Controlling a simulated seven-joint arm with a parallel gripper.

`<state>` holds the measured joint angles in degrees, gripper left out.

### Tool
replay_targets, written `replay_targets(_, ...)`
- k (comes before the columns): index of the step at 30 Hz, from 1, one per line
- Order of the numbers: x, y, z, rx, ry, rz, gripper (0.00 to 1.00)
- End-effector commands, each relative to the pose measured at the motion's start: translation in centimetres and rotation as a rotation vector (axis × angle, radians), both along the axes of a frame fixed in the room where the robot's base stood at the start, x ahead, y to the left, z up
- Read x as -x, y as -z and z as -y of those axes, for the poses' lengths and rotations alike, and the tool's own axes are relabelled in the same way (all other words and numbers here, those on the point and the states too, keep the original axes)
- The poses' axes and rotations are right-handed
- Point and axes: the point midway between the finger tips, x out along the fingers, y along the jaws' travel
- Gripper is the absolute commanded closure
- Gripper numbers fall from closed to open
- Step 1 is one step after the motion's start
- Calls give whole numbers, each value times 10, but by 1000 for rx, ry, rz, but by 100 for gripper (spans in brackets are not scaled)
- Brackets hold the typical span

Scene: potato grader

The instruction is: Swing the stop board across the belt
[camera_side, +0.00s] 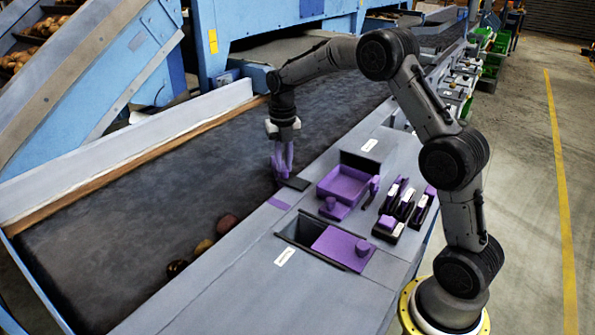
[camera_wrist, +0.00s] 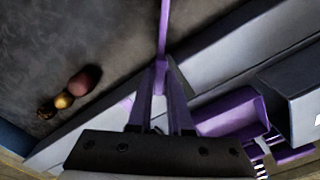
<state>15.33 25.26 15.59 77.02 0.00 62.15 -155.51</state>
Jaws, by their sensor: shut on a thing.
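The stop board shows in the wrist view as a thin purple strip (camera_wrist: 164,28), running from my fingertips to the top edge of the picture, over the dark belt. Its far end is out of frame. My gripper (camera_wrist: 160,72) has purple fingers and is shut on the near part of this strip. In the side view my gripper (camera_side: 283,172) points down at the belt's near edge, beside a dark block on the rail. There I cannot tell the board from the purple fingers. The dark belt (camera_side: 150,200) runs diagonally.
Several potatoes (camera_side: 204,247) lie on the belt near the rail, apart from my gripper. The grey rail (camera_side: 230,270) carries a purple tray (camera_side: 345,184), a purple sliding lid (camera_side: 342,247) over an opening, and several purple-and-black switches (camera_side: 402,207). The middle of the belt is clear.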

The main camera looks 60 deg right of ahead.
Motion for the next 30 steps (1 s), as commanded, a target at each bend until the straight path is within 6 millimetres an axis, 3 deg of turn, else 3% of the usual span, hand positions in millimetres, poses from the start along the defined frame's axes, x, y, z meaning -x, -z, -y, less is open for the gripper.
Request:
replay_targets(5, 0, -1, 0, 1, 2, 2, 100)
replay_targets(6, 0, -1, 0, 1, 2, 2, 75)
replay_targets(8, 0, -1, 0, 1, 2, 2, 68)
replay_targets(17, 0, -2, 0, 0, 3, 1, 68)
replay_targets(30, -1, -32, 0, 1, 3, 2, 68)
